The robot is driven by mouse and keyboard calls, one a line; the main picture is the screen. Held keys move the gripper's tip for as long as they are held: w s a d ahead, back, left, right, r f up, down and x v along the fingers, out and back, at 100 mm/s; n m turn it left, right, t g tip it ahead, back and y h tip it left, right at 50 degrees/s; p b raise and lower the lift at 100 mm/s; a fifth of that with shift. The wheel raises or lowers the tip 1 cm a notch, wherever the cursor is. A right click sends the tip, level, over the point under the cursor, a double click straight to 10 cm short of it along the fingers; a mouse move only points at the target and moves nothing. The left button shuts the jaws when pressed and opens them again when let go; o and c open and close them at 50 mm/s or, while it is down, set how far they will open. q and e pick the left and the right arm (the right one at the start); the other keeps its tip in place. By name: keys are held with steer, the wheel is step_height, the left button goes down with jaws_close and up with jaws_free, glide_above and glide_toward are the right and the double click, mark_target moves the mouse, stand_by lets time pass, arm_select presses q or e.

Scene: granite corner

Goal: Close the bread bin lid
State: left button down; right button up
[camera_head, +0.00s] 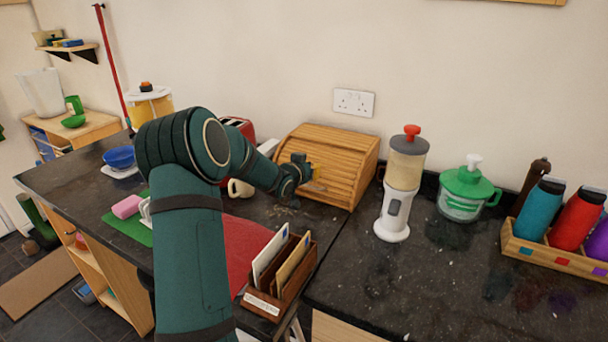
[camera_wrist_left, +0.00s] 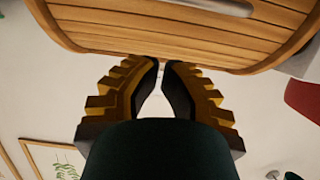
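The wooden bread bin (camera_head: 364,158) stands on the dark counter against the wall. Its slatted roll lid (camera_head: 318,146) curves down over the front. My arm hides part of the lower front, so I cannot tell whether a gap is left at the bottom. My left gripper (camera_head: 308,178) is at the front of the bin, by the lid. In the left wrist view the gripper (camera_wrist_left: 161,66) has its fingertips almost together with nothing between them. The slats (camera_wrist_left: 185,40) lie just beyond the tips, and contact is unclear. A metal handle (camera_wrist_left: 215,5) shows there. My right gripper is not in view.
A grey-and-white dispenser (camera_head: 400,185) and a green-lidded jar (camera_head: 466,192) stand right of the bin. A letter rack (camera_head: 268,302) is nearer me. A red toaster (camera_head: 240,127) and a cream mug (camera_head: 240,188) are left of it. Counter right of the rack is clear.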

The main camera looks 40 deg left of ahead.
arm_select(q)
steer(key=s+f, duration=0.1)
steer(key=s, duration=0.1)
steer(key=s+d+f, duration=0.1)
steer(key=s, duration=0.2)
steer(key=s+d+f, duration=0.1)
steer(key=s+f, duration=0.1)
steer(key=s, duration=0.1)
steer(key=shift+s+d, duration=0.15)
steer(key=shift+d, duration=0.05)
steer(key=w+a+r+g+p, duration=0.3)
steer(key=w+a+r+g, duration=0.1)
steer(key=w+r, duration=0.1)
step_height(320, 180, up, 8)
steer(key=d+g+h+p, duration=0.2)
steer(key=g, duration=0.3)
steer(key=shift+h, duration=0.3)
steer(key=x, duration=0.8)
steer(key=s+b+x, duration=0.1)
steer(key=x, duration=0.3)
steer(key=shift+w+d+f, duration=0.1)
steer(key=shift+d+f, duration=0.2)
steer(key=shift+f, duration=0.15)
steer(key=shift+d+f, duration=0.1)
steer(key=shift+f, duration=0.4)
steer(key=shift+f, duration=0.1)
